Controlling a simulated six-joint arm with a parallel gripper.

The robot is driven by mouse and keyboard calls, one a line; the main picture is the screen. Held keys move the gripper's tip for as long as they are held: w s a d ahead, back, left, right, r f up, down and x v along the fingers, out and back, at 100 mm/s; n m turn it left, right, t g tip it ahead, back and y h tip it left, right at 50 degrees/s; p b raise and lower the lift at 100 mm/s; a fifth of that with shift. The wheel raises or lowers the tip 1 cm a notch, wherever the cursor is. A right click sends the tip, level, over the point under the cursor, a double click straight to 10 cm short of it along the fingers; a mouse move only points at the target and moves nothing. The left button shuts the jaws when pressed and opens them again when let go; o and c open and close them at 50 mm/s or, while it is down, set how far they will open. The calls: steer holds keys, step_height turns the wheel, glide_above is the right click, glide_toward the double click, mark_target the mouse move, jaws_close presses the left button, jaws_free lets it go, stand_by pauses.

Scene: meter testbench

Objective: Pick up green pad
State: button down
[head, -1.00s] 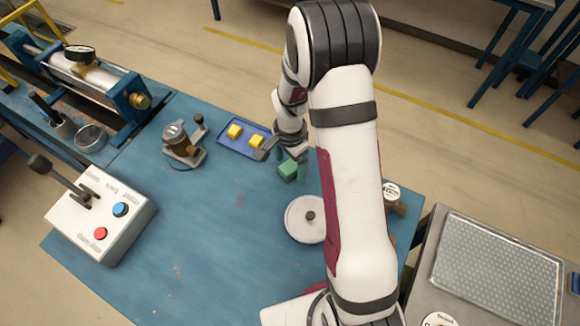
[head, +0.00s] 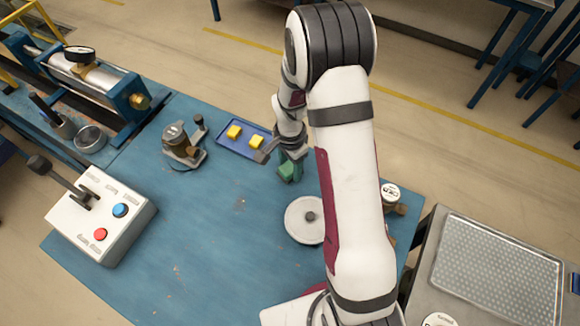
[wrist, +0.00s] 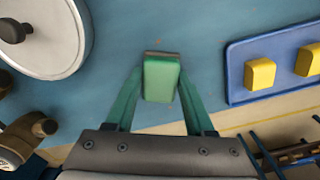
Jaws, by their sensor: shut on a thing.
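The green pad (wrist: 161,80) is a small green block with a darker edge at its far end. In the wrist view it sits between the two green fingers of my gripper (wrist: 160,92), which are shut on it. In the head view the green pad (head: 289,171) shows below my gripper (head: 290,160), near the right end of the blue tray. My fingers partly hide it there. I cannot tell whether the pad touches the table.
A blue tray (head: 229,150) with two yellow blocks lies to the left of my gripper. A round white lid (head: 304,228) with a dark knob is below it. The table's middle (head: 220,230) is clear.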

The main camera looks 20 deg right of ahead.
mark_target(290, 166)
steer(key=shift+r, duration=0.6)
step_height(290, 166, up, 3)
steer(key=shift+r, duration=0.1)
steer(key=s+d+r, duration=0.6)
steer(key=d, duration=0.3)
steer(key=shift+s+d+r, duration=0.3)
steer(key=shift+s, duration=0.1)
